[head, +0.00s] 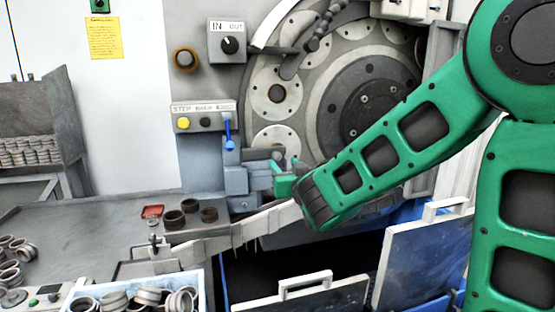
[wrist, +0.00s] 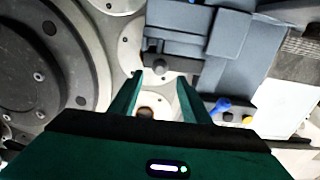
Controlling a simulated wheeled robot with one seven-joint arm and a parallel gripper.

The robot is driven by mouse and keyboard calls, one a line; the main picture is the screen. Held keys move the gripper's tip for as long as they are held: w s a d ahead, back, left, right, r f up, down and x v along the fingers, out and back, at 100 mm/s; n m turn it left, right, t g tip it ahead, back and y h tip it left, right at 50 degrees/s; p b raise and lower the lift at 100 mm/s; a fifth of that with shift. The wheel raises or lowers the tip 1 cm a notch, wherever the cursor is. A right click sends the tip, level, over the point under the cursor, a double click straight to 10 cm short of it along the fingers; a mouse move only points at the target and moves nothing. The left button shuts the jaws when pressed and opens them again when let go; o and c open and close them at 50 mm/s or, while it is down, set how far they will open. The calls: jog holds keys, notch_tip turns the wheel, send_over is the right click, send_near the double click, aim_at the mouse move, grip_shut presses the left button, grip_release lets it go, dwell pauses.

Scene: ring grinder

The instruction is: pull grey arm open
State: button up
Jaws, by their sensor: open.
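The grey arm (head: 236,182) is a blocky grey-blue mechanism in front of the grinder's round face, left of my gripper in the head view. In the wrist view its stepped grey blocks (wrist: 180,42) fill the top middle, with a small rounded grey knob (wrist: 160,65) at its lower edge. My gripper (head: 284,172) is beside the arm's right end, partly hidden by my own wrist. In the wrist view my gripper (wrist: 158,82) is open, its two green fingers apart with nothing held between them. The knob shows just beyond the fingertips. I cannot tell whether they touch.
The large grinder disc (head: 365,100) is behind my arm. A pale rail (head: 225,240) runs below. Several rings fill a bin (head: 203,292) on the left. White handled covers (head: 300,296) stand in front.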

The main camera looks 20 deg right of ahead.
aim_at(280, 158)
jog(key=w, duration=0.8)
jog(key=shift+w, duration=0.4)
grip_shut()
jog(key=shift+d, duration=0.3)
